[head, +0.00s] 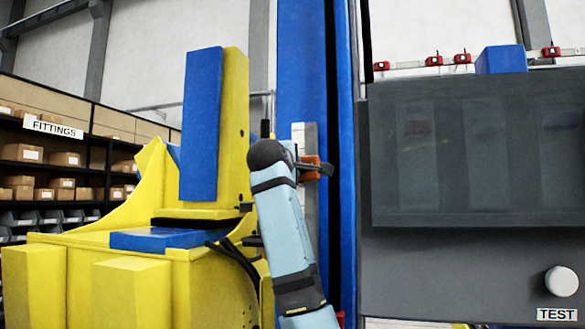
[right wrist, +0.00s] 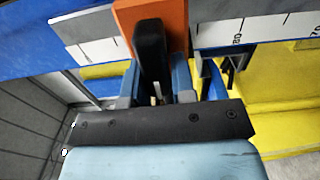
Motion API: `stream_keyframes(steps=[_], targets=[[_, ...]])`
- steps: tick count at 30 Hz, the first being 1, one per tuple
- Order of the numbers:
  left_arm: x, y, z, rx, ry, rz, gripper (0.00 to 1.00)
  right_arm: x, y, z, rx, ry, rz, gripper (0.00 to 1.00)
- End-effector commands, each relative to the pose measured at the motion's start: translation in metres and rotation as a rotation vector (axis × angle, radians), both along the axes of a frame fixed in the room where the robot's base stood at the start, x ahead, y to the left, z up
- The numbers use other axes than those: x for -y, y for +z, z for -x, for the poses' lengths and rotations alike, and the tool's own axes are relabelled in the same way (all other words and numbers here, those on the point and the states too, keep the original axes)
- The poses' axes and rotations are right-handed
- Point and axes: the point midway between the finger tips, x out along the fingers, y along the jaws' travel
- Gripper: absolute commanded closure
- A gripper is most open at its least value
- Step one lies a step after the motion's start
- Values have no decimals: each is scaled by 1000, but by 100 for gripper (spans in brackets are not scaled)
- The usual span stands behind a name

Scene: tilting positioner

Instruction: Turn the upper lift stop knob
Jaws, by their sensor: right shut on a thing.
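An orange stop block (head: 309,168) sits on a white scale strip (head: 298,134) along the blue column. It also shows in the right wrist view (right wrist: 178,22). A black knob (right wrist: 150,45) stands out from the block towards the wrist camera. My right gripper (right wrist: 157,88) is shut on this knob, with a blue finger on each side of it. In the head view my light blue right arm and its dark wrist cover part of the block and the gripper. My left gripper is in neither view.
The yellow positioner (head: 150,265) with blue pads stands just left of my arm, with black cables close by. The blue column (head: 303,60) rises behind. A grey cabinet (head: 440,265) with a dark panel and a white TEST knob (head: 561,281) fills the right side.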

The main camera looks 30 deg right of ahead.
Motion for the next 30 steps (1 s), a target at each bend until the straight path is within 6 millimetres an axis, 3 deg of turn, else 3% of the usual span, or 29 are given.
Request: stream_keyframes(steps=[8,9,11,22,30], targets=[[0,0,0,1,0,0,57,0,0,0,1,0,-1,99],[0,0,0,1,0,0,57,0,0,0,1,0,-1,67],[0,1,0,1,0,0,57,0,0,0,1,0,-1,53],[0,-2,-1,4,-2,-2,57,-5,-1,3,2,1,-1,53],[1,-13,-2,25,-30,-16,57,-44,-4,36,4,3,-1,53]])
